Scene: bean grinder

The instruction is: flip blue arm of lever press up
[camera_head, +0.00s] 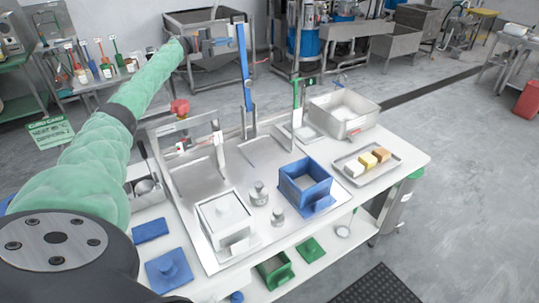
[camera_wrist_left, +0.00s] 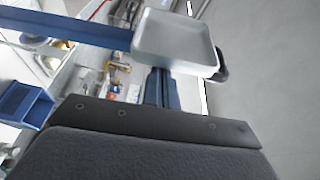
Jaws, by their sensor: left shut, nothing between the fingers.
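The lever press stands at the back of the white table, and its long blue arm (camera_head: 245,66) points almost straight up. My left gripper (camera_head: 224,45) is shut and empty, just left of the upper part of the blue arm. I cannot tell whether they touch. In the left wrist view a blue bar (camera_wrist_left: 65,28), which looks like the same arm, comes in from the left and meets the pale, squarish gripper end (camera_wrist_left: 176,42). That end hides the place where they meet. My right gripper is not in view.
A blue box (camera_head: 305,185), a white lidded box (camera_head: 225,219) and small metal weights (camera_head: 259,193) stand on the table. A tray (camera_head: 345,168) of coloured blocks and a steel basin (camera_head: 342,113) are at the right. A second press with a red knob (camera_head: 180,107) stands at the left.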

